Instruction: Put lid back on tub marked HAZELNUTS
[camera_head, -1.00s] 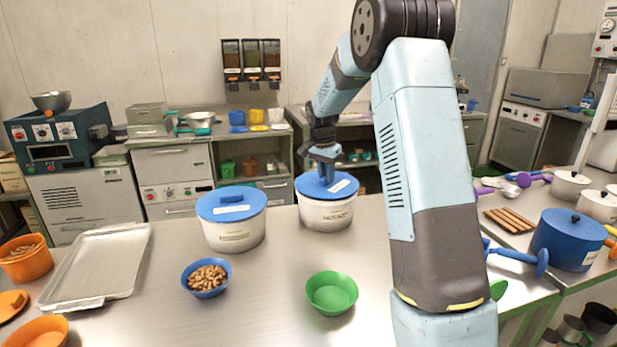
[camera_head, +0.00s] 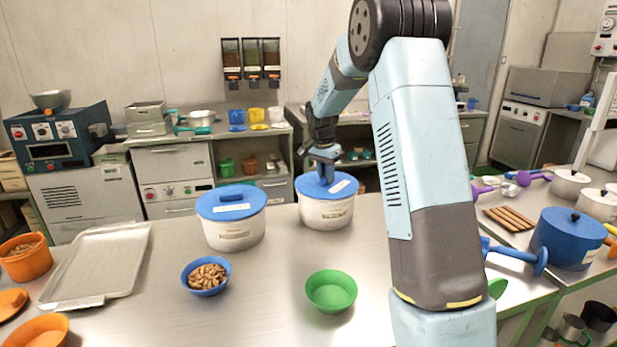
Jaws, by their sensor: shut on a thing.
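Two white tubs stand side by side at the back of the steel counter. The right tub (camera_head: 326,218) has a blue lid (camera_head: 342,187) on top, which looks seated or very nearly so. My gripper (camera_head: 324,178) is shut on this lid's handle, and its fingers hide most of the handle. The left tub (camera_head: 236,236) also has a blue lid (camera_head: 231,203) on, with its handle showing. Both tubs and lids carry pale labels, but the print is too small to read, so I cannot tell which tub is marked HAZELNUTS.
A blue bowl of nuts (camera_head: 207,277) and an empty green bowl (camera_head: 331,291) stand in front of the tubs. A metal tray (camera_head: 98,262) and orange containers (camera_head: 24,258) are at left. A blue pot (camera_head: 566,240) is at right.

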